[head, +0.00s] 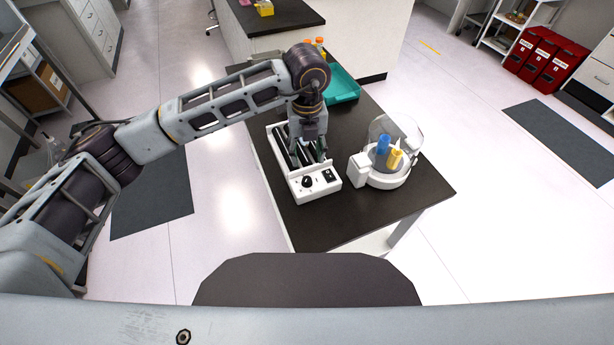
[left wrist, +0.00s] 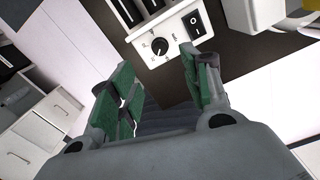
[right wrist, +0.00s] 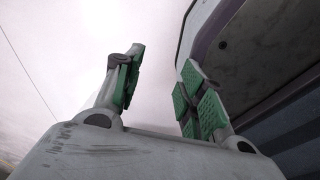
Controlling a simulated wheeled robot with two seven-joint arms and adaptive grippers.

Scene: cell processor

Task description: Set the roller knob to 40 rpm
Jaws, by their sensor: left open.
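The roller (head: 300,193) is a white device with dark rollers on the black table. Its round black knob (head: 307,182) sits on the front panel, beside a black rocker switch (head: 328,176). In the left wrist view the knob (left wrist: 159,47) shows with a printed dial around it; the numbers are too small to read. My left gripper (head: 309,160) hangs over the roller, behind the knob in the head view. In the left wrist view its green-padded fingers (left wrist: 155,90) are apart with nothing between them, clear of the knob. My right gripper (right wrist: 158,85) is open and empty, above bare floor.
A white centrifuge (head: 388,180) with a clear raised lid and blue and yellow tubes stands right of the roller. A teal tray (head: 343,84) and orange-capped tubes (head: 314,42) are at the back. The table's front right part (head: 400,205) is clear.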

